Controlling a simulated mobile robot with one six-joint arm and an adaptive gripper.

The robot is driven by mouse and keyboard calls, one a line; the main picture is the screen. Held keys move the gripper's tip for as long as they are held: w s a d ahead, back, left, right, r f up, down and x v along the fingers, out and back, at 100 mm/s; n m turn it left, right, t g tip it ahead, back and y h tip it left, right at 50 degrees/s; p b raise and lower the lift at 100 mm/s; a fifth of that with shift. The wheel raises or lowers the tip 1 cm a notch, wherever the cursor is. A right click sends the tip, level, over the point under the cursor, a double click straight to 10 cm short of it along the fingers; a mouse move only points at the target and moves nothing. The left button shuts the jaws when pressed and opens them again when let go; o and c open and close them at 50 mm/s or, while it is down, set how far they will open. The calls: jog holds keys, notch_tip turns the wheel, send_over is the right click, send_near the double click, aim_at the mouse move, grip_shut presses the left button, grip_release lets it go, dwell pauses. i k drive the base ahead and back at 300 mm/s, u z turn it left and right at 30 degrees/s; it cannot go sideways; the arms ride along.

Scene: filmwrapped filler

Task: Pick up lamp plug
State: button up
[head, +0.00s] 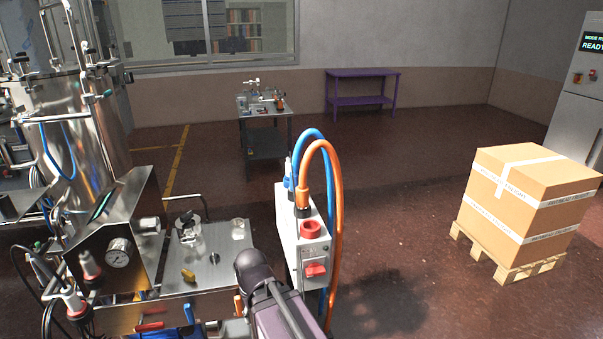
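I cannot tell for sure which item is the lamp plug. In the head view, a light grey electrical box (290,236) stands just right of the steel bench. An orange cable (338,215) runs into a dark connector (302,211) on its top, and a blue cable (312,133) loops behind. A blue connector (288,183) sits at the top left of the box. A round red fitting (311,229) and a red switch (315,270) are on its front. Part of my arm shows in front of the box; no gripper fingers are visible.
A steel bench (214,268) holds glassware and a small yellow item (188,275). A steel vessel (85,135) with hoses and a gauge (119,253) stands left. A carton (530,195) on a pallet (505,261) stands right. The floor between box and pallet is clear.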

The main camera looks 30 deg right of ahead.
aim_at(288, 167)
jog(key=u, duration=0.05)
jog(key=i, duration=1)
jog(key=z, duration=0.15)
jog(key=k, duration=0.95)
jog(key=u, duration=0.2)
jog(key=i, duration=0.45)
jog(key=z, duration=0.05)
